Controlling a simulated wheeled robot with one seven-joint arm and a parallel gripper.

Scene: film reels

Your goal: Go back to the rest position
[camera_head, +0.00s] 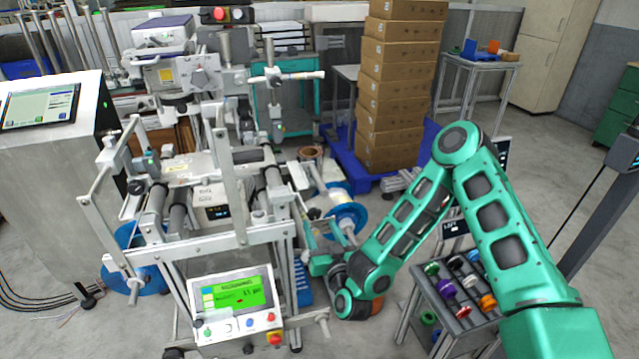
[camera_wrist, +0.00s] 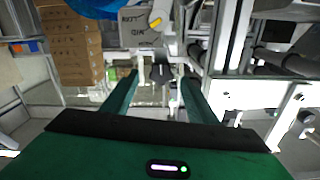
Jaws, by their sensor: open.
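My teal arm reaches in from the right in the head view and bends down at its elbow (camera_head: 455,140). My gripper (camera_head: 318,262) is low beside the machine's right side, just below a blue-flanged reel (camera_head: 347,217). In the wrist view my gripper (camera_wrist: 158,76) shows two teal fingers spread apart with nothing held between them. A dark star-shaped knob (camera_wrist: 161,73) shows beyond the fingertips. Whether the gripper touches the machine cannot be told.
The machine with a green-screen panel (camera_head: 236,297) stands close left of the gripper. A small table (camera_head: 420,290) with several coloured reels is under my arm. Stacked cardboard boxes (camera_head: 398,90) stand behind on a blue pallet. Open floor (camera_head: 350,335) lies in front.

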